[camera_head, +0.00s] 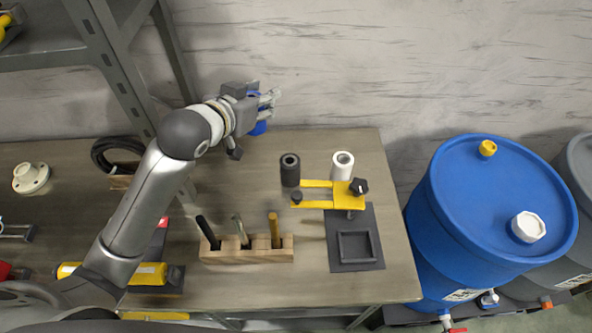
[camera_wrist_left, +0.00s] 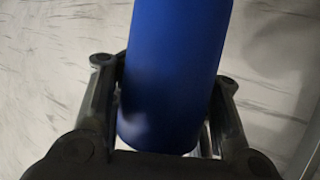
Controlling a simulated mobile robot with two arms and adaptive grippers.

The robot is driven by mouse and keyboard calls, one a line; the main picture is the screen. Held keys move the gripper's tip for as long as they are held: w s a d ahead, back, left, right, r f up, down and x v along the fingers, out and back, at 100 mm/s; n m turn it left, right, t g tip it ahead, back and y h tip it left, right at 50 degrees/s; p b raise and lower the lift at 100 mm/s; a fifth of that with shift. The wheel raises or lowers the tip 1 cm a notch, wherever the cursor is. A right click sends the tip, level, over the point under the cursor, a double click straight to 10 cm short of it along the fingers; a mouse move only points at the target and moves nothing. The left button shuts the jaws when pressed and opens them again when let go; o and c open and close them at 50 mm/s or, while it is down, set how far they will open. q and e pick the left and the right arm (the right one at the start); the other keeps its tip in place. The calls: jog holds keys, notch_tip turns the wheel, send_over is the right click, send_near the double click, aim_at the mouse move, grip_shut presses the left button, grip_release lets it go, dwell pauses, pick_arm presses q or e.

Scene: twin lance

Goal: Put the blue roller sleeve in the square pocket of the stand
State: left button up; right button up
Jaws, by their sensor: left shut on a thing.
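The blue roller sleeve (camera_head: 258,127) is held in my left gripper (camera_head: 268,102) above the back edge of the table, near the wall. In the left wrist view the blue roller sleeve (camera_wrist_left: 172,75) stands between the two fingers of the left gripper (camera_wrist_left: 165,100), which are shut on it. Part of the sleeve is hidden by the gripper in the head view. The stand (camera_head: 336,223) is a dark plate at the right of the table, with a raised square pocket (camera_head: 357,246) at its front that looks empty. My right gripper is not in view.
A yellow bracket (camera_head: 347,196) with dark knobs sits over the stand's back part. A black roller (camera_head: 290,172) and a white roller (camera_head: 342,165) stand behind it. A wooden block (camera_head: 246,254) holds several tools left of the stand.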

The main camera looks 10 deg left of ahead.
pick_arm(q)
jog(key=shift+m+h, duration=0.7)
jog(key=shift+h, duration=0.1)
jog(key=f, duration=1.3)
jog(key=shift+w+a, duration=0.1)
jog(key=shift+w, duration=0.3)
jog(key=shift+f+p, duration=0.35)
jog(key=shift+f, duration=1.7)
jog(key=shift+f, duration=0.1)
jog(key=o, duration=1)
jog(key=shift+f, duration=0.1)
